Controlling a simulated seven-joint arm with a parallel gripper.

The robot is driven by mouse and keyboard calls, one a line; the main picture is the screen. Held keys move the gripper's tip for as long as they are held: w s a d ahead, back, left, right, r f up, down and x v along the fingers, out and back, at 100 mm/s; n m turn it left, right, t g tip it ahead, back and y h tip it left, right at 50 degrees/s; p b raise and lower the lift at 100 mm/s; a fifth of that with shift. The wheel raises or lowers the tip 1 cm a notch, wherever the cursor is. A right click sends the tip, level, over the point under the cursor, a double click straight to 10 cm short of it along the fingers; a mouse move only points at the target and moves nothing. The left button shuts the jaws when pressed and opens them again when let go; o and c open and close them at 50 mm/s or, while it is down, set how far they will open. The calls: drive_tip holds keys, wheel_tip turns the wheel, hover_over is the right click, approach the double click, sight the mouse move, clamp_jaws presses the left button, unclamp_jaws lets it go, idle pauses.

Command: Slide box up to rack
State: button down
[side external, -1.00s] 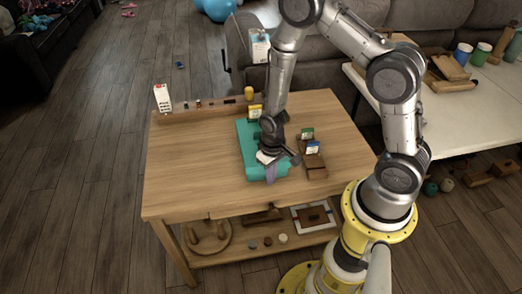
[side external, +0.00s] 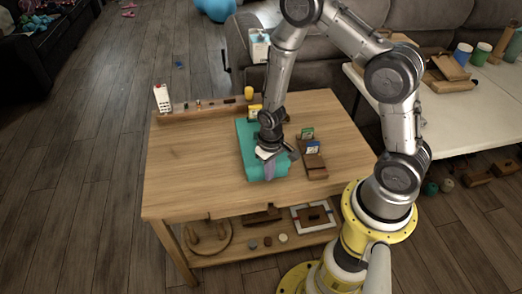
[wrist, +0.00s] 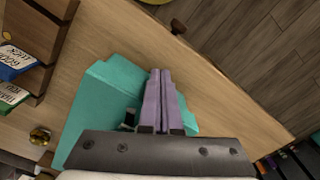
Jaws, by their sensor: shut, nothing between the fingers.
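A teal box (side external: 252,168) lies flat on the wooden table, and it also shows in the wrist view (wrist: 103,99). A brown slotted wooden rack (side external: 318,172) stands just right of it, with a blue card and a green card upright in it. The rack (wrist: 37,78) shows at the left of the wrist view, with bare table between it and the box. My gripper (side external: 268,177) is over the near part of the box. Its purple fingers (wrist: 162,78) are shut together with nothing between them. I cannot tell whether they touch the box.
A long wooden strip (side external: 205,112) with small items runs along the table's back edge, with a white card and a yellow cup (side external: 248,93) by it. A yellow item (side external: 254,111) sits at the box's far end. The table's left side (side external: 190,165) is clear.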

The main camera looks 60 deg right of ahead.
drive_tip(key=shift+w+d, duration=3.9)
drive_tip(key=shift+s+a, duration=0.1)
drive_tip(key=shift+a, duration=0.05)
drive_tip(key=shift+s+a, duration=0.8)
drive_tip(key=shift+r, duration=6)
